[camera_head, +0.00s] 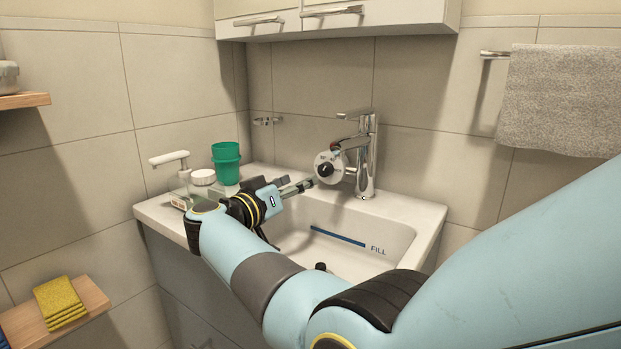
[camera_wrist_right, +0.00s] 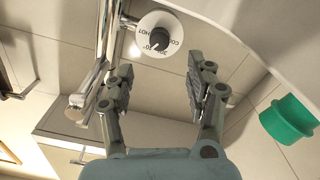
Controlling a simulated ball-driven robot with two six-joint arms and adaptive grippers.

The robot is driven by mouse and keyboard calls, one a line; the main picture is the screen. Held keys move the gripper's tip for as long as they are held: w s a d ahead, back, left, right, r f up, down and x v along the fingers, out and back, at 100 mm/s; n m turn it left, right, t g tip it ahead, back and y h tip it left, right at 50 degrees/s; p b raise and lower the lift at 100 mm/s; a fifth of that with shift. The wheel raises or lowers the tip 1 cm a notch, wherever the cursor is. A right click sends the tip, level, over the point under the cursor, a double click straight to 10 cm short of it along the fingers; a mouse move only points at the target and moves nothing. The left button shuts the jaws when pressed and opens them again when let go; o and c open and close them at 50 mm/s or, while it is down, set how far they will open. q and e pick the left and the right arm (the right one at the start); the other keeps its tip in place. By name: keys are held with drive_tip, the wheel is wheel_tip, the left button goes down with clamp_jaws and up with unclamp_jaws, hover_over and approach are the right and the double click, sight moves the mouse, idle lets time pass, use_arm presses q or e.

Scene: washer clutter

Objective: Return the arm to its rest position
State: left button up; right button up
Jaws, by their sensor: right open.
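My right arm (camera_head: 229,241) comes in from the lower right of the head view and reaches over the basin. Its gripper (camera_head: 298,186) points toward a round white dial (camera_head: 322,169) with a black knob, beside the chrome faucet (camera_head: 366,160). In the right wrist view the two fingers of the gripper (camera_wrist_right: 163,80) stand wide apart with nothing between them. The dial, marked with hot and cold lettering, shows beyond the fingertips (camera_wrist_right: 160,37). My left gripper is not in view.
The basin (camera_head: 398,238) has a blue fill line. A soap dispenser (camera_head: 184,181), a white-lidded jar (camera_head: 203,177) and a green cup (camera_head: 226,163) stand left of the gripper. A towel (camera_head: 560,100) hangs at right. A shelf (camera_head: 88,297) holds yellow cloths at lower left.

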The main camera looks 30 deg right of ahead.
drive_tip(key=v, duration=0.2)
drive_tip(key=shift+s+a, duration=0.1)
drive_tip(key=shift+a, duration=0.1)
idle(0.3)
